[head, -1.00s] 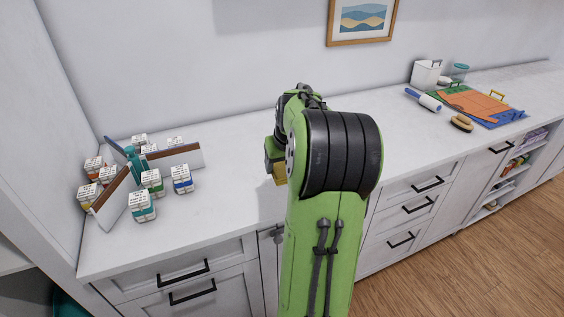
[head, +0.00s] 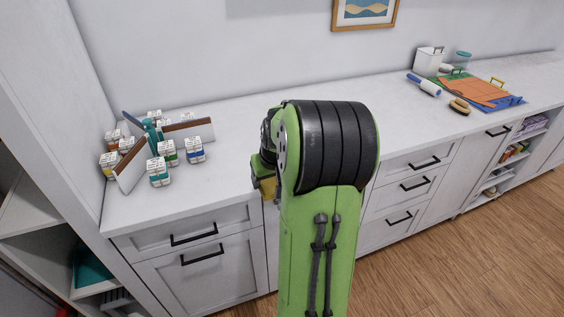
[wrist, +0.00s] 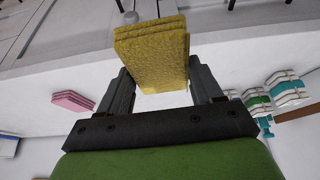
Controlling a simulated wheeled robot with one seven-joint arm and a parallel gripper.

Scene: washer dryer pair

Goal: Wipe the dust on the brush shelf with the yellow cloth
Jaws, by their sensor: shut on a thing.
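The yellow cloth (wrist: 155,52) is a folded, thick block between the two dark fingers of my gripper (wrist: 160,85), which is shut on it. In the head view a little of the yellow cloth (head: 268,187) shows at the left of my arm, by the counter's front edge; most of my gripper is hidden behind the arm. I cannot tell for sure which surface is the brush shelf. Open shelves (head: 513,160) with small items are at the right under the counter, and another open shelf unit (head: 30,212) is at the lower left. No dust can be made out.
Several small labelled boxes (head: 195,150) stand around a divider on the left of the counter (head: 225,120). A brush (head: 459,106), a blue roller (head: 423,85) and mats (head: 480,90) lie at the right. Drawer handles (head: 193,234) stick out in front. The middle counter is clear.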

